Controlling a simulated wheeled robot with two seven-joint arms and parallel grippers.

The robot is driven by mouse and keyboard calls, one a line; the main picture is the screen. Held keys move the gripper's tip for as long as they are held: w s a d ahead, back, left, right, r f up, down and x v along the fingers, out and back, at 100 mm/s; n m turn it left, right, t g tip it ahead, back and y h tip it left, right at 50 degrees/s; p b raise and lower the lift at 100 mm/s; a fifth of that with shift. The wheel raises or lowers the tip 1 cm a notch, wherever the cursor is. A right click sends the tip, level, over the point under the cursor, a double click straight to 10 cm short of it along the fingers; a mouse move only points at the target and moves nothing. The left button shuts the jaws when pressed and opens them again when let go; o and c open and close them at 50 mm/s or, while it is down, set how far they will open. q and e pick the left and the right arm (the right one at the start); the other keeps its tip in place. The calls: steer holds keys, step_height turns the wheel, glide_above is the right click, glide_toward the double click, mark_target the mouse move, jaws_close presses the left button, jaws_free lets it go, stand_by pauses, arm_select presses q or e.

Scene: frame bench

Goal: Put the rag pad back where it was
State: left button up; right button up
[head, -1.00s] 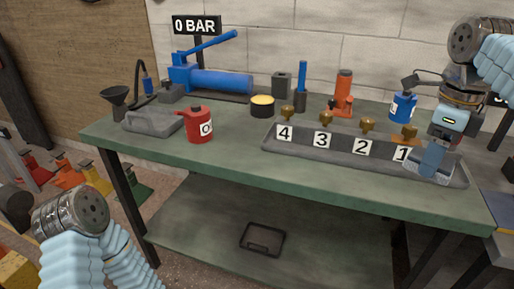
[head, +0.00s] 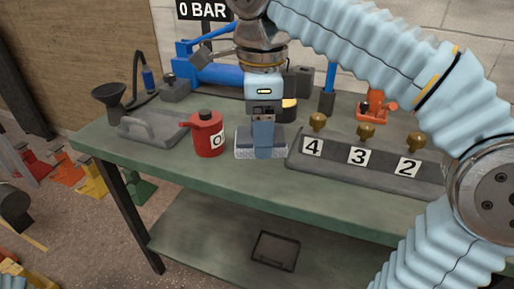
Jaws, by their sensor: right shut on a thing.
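The rag pad (head: 246,150) is a flat grey block with a pale, speckled lower edge. My right gripper (head: 263,148) points down and is shut on its middle. The pad is level, at the bench top between the red can marked 0 (head: 207,140) and the left end of the numbered rack (head: 297,158). I cannot tell whether it touches the bench (head: 180,164). My left gripper is not in view.
A grey tray with a handle (head: 150,128) and a black funnel (head: 108,97) stand left of the can. A blue pump (head: 215,73) and a yellow-topped tin (head: 290,108) are behind. My right arm hides the bench's right end. A dark tray (head: 276,250) lies on the lower shelf.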

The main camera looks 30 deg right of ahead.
glide_toward(261, 164)
steer(key=shift+s+a+f, duration=0.45)
steer(key=shift+s+f, duration=0.1)
steer(key=shift+s, duration=0.1)
steer(key=shift+w+d+f, duration=0.25)
steer(key=shift+w+f, duration=0.15)
steer(key=shift+f, duration=0.15)
steer(key=shift+w+d+f, duration=0.2)
steer(key=shift+w+f, duration=0.15)
steer(key=shift+f, duration=0.2)
steer(key=shift+s+f+b, duration=0.1)
steer(key=shift+f+b, duration=0.25)
steer(key=shift+f, duration=0.95)
steer(key=shift+f, duration=0.1)
steer(key=shift+f, duration=0.15)
steer(key=o, duration=1)
step_height(261, 164, up, 12)
steer(key=shift+a+r+p, duration=0.1)
steer(key=shift+r+p, duration=0.15)
steer(key=shift+p, duration=0.2)
